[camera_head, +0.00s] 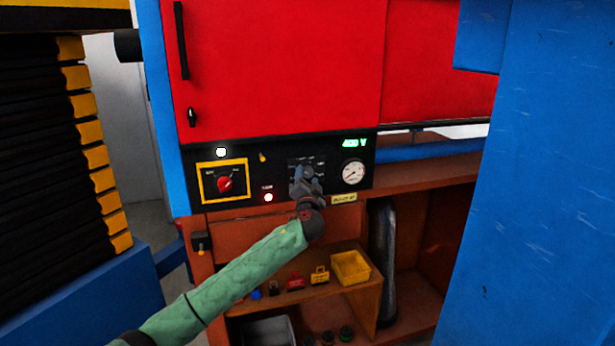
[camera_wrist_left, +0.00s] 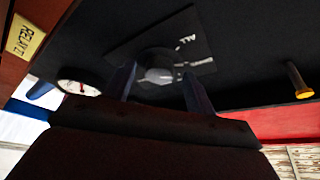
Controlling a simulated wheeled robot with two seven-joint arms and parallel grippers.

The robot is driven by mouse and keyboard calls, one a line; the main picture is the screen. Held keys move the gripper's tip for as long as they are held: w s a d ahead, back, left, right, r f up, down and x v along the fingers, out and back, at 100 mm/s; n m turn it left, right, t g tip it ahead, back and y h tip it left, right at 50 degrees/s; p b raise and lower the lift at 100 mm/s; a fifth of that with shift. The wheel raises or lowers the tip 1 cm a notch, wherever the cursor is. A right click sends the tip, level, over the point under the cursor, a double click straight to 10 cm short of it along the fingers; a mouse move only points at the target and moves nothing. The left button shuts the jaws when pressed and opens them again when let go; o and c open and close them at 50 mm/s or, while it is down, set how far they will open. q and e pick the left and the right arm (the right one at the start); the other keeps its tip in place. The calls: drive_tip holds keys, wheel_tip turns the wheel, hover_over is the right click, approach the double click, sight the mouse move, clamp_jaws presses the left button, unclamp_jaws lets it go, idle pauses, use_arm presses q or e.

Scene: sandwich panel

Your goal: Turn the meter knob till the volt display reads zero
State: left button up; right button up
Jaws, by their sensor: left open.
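The meter knob (camera_wrist_left: 158,68) is a dark round knob with a pale face on a dark plate with white lettering, seen in the left wrist view. My left gripper (camera_wrist_left: 158,84) is open, with one finger on each side of the knob. I cannot tell whether the fingers touch it. In the head view the left gripper (camera_head: 306,172) is at the black panel and hides the knob. The green volt display (camera_head: 354,142) is lit above the gauge and seems to read about 400 V. My right gripper is not in view.
A round white gauge (camera_head: 353,172) sits right of my gripper. A red rotary switch (camera_head: 225,184) in a yellow frame and a lit white lamp (camera_head: 221,152) are on the left. Below, a shelf holds padlocks and a yellow bin (camera_head: 350,267). A blue panel (camera_head: 535,200) stands at right.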

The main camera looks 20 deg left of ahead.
use_arm(q)
drive_tip(key=shift+w, duration=0.35)
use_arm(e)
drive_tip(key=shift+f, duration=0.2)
use_arm(q)
drive_tip(key=c, duration=0.9)
drive_tip(key=shift+c, duration=0.3)
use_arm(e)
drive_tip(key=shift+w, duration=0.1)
use_arm(q)
drive_tip(key=shift+s+a+r+m, duration=0.1)
drive_tip(key=shift+m, duration=0.2)
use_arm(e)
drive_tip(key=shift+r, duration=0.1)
